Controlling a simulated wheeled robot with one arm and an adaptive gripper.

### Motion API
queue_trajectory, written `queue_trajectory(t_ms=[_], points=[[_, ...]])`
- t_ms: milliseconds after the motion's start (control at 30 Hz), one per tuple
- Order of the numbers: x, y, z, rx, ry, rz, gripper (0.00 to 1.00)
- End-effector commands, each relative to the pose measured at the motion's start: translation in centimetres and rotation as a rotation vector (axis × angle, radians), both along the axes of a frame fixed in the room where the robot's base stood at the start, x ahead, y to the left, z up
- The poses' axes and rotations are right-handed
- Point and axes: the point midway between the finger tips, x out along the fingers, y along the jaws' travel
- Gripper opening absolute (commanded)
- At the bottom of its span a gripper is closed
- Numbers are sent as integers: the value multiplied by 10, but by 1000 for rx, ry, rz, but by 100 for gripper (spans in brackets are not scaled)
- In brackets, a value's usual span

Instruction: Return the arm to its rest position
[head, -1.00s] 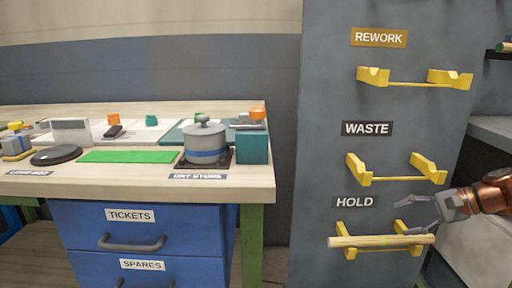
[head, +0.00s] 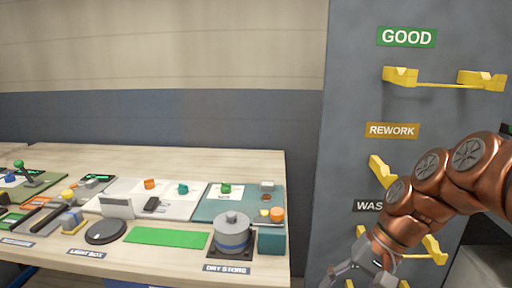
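My gripper (head: 345,276) is at the bottom of the head view, right of centre, at the end of my copper-coloured arm. It is grey, and its fingers look spread with nothing between them, partly cut off by the frame edge. The arm is folded in front of the grey panel (head: 350,105), covering part of the WASTE label (head: 368,206) and the yellow brackets near it. The HOLD rack and the wooden rod are out of view now.
Yellow brackets (head: 400,78) under the GOOD label (head: 407,37) and under the REWORK label (head: 392,130) stick out from the panel. A workbench (head: 150,157) on the left carries a pot (head: 232,235), a green mat (head: 165,237) and small items.

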Motion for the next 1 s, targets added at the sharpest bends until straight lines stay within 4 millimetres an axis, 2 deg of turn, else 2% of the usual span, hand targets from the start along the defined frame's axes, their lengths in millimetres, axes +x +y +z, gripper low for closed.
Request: queue_trajectory(t_ms=[33, 300, 600, 800, 1000], points=[[-13, 6, 21, -32, 0, 33, 60], [-75, 15, 55, -188, 3, 185, 60], [-140, 1, 91, -352, 7, 327, 60], [-166, -14, 102, -422, 6, 382, 60], [-174, -19, 103, -444, 5, 398, 60]])
